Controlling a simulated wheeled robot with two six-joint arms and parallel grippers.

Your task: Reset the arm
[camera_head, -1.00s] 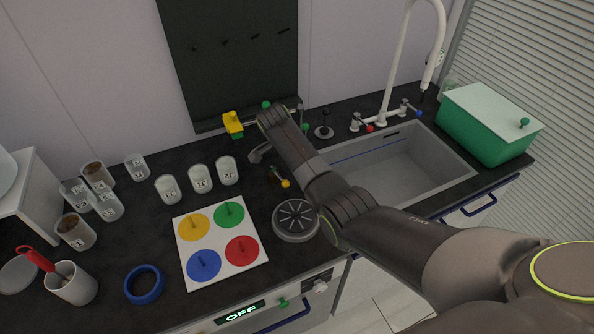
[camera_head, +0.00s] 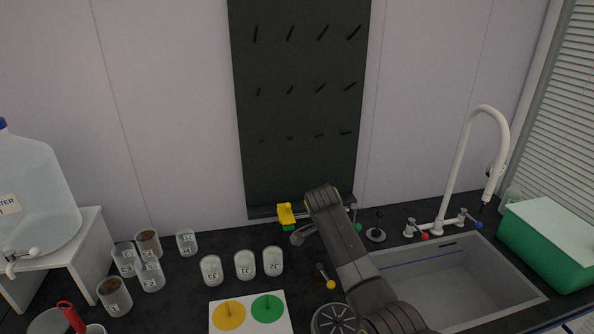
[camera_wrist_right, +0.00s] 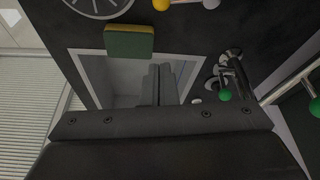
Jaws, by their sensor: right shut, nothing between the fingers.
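My right arm (camera_head: 350,258) reaches in from the lower right of the head view, over the counter between the round ribbed plate and the sink. Its gripper is hidden there behind the wrist. In the right wrist view the fingers of my right gripper (camera_wrist_right: 158,72) are together and empty, seen against the sink basin. My left arm and gripper are in neither view.
A yellow-and-green block (camera_head: 286,215) shows beside the wrist. The sink (camera_head: 440,280) with a tall white tap (camera_head: 462,165) and a green box (camera_head: 545,245) are at right. Several cups, a coloured-disc board (camera_head: 250,325) and a water jug (camera_head: 35,195) are at left.

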